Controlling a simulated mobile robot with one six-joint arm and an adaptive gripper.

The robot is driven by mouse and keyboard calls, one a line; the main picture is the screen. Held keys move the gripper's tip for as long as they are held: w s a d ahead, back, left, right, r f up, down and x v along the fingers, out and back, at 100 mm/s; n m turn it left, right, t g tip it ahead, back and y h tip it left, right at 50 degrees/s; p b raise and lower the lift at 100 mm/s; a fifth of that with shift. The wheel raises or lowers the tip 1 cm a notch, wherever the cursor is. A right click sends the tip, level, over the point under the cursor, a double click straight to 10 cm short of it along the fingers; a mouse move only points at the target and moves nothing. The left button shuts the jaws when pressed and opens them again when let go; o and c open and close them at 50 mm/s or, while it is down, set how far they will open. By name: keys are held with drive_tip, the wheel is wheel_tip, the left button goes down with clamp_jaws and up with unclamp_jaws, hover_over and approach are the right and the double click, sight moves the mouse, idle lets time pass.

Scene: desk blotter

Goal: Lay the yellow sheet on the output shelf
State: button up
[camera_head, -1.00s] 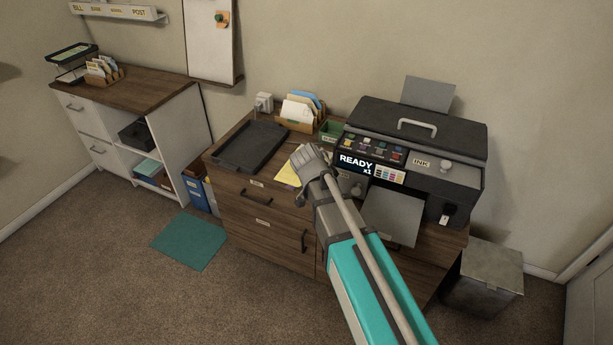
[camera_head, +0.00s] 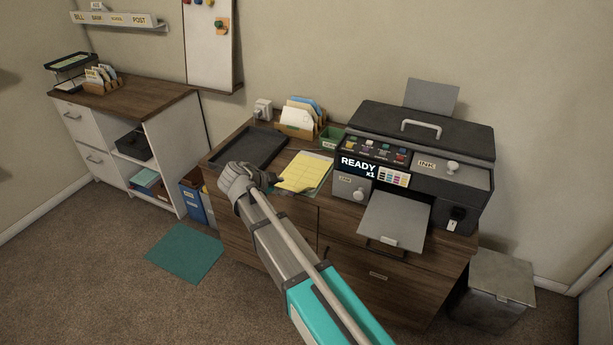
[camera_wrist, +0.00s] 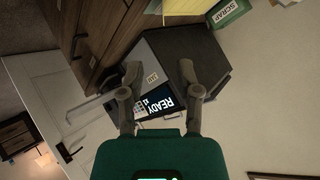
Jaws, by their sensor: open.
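The yellow sheet (camera_head: 305,171) lies on the desk left of the printer, over a pale sheet or pad. The wrist view shows a sliver of yellow at its top edge (camera_wrist: 178,3). The output shelf (camera_head: 393,221) is the flat grey tray jutting from the printer's front, and it looks bare.
The printer (camera_head: 420,140) reads READY x1. A black tray (camera_head: 247,149), an envelope holder (camera_head: 297,130) and a green box (camera_head: 331,137) stand on the desk. A metal bin (camera_head: 497,285) is at the right. Open floor lies in front, with a teal mat (camera_head: 185,254).

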drive_tip(key=b, duration=0.5)
approach(311, 190)
drive_tip(key=shift+w+d+f, duration=0.2)
drive_tip(key=shift+d+f, duration=0.15)
drive_tip(key=shift+f, duration=0.05)
drive_tip(key=shift+b+x, duration=1.55)
drive_tip(key=shift+x, duration=0.55)
drive_tip(key=shift+w+d+f, duration=0.1)
drive_tip(key=shift+w+f, duration=0.2)
drive_tip(key=shift+w, duration=0.1)
